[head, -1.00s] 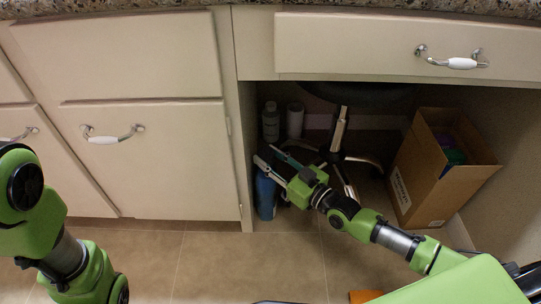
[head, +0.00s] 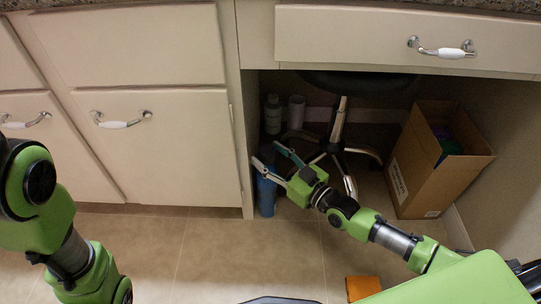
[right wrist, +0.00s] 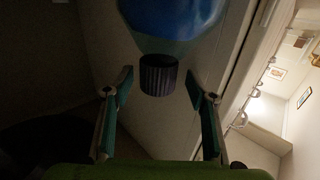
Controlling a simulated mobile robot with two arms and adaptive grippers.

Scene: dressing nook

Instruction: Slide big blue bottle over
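The big blue bottle (head: 266,197) stands on the floor at the left front of the open bay under the counter, close to the cabinet's side panel. My right gripper (head: 266,153) reaches in from the right, and its fingers partly hide the bottle's upper part. In the right wrist view the bottle's blue body (right wrist: 170,18) and dark ribbed cap (right wrist: 158,76) show between the spread fingers, with gaps on both sides. The right gripper is open and holds nothing. My left arm shows at the left of the head view, but its gripper is out of view.
A grey bottle (head: 273,114) and a pale cylinder (head: 296,112) stand at the back left. A wheeled chair base (head: 338,130) fills the middle. A cardboard box (head: 422,185) stands at the right. An orange thing (head: 362,287) lies on the front floor.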

